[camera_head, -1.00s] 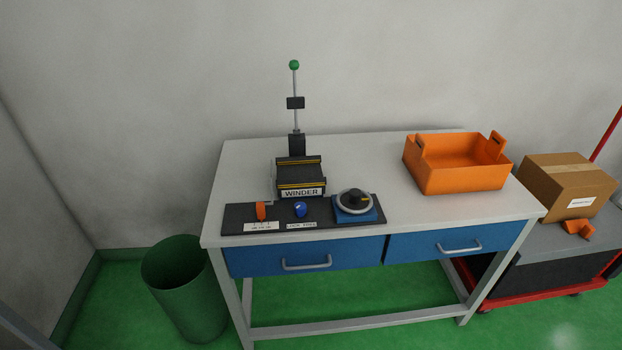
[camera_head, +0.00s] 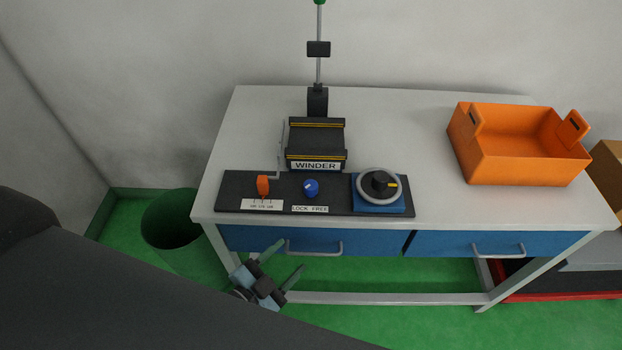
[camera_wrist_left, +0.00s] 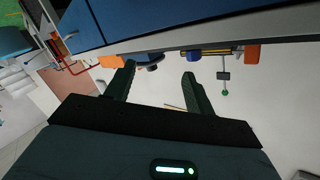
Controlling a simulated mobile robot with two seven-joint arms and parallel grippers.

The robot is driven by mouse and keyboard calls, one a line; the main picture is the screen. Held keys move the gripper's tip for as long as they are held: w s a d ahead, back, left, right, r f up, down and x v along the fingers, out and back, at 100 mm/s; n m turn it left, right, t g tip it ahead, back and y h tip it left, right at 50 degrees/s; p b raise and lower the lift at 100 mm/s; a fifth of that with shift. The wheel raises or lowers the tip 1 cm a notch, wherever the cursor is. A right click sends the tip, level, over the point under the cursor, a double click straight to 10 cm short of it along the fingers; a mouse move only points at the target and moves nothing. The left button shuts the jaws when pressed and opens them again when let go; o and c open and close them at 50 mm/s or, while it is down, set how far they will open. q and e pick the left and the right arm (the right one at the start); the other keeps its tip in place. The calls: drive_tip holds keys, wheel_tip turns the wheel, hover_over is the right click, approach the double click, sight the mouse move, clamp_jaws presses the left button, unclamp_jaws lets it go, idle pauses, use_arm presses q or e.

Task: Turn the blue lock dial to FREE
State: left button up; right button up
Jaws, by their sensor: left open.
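The blue lock dial (camera_head: 311,187) is a small round knob on the black panel (camera_head: 232,193) at the front of the table, above a label reading LOCK FREE (camera_head: 310,209). A light mark shows on its face, but I cannot read where it points. My left gripper (camera_head: 281,263) is open and empty, in front of the table and below its front edge, apart from the dial. In the left wrist view its two fingers (camera_wrist_left: 157,80) are spread, and the dial (camera_wrist_left: 194,54) shows small beyond them at the table edge. My right gripper is not in view.
An orange lever (camera_head: 263,186) stands left of the dial, a grey ring handwheel (camera_head: 380,184) on a blue base to its right. The WINDER unit (camera_head: 316,146) is behind. An orange bin (camera_head: 525,160) sits at right. Drawer handles (camera_head: 314,249) protrude below the tabletop.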

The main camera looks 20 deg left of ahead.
use_arm(q)
drive_tip(key=w+d+r+m+h+b, duration=0.2)
drive_tip(key=w+d+r+m+h, duration=0.45)
drive_tip(key=r+m+h, duration=0.45)
drive_tip(key=r+m+g+y+b, duration=0.1)
drive_tip(key=m+g+y+b, duration=0.4)
drive_tip(key=m, duration=1)
drive_tip(key=m+g+y+b, duration=0.1)
drive_tip(key=m+g+y, duration=0.75)
drive_tip(key=m, duration=0.65)
hover_over(310, 184)
drive_tip(key=s+a, duration=0.1)
drive_tip(key=a, duration=0.2)
drive_tip(key=shift+g+h, duration=0.35)
drive_tip(key=shift+h, duration=0.1)
drive_tip(key=shift+x, duration=3.75)
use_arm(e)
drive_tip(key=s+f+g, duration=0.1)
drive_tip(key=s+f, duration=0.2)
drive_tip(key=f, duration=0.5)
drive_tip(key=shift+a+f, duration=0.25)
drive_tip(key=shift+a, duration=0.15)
use_arm(q)
drive_tip(key=shift+c, duration=0.3)
drive_tip(key=c, duration=0.9)
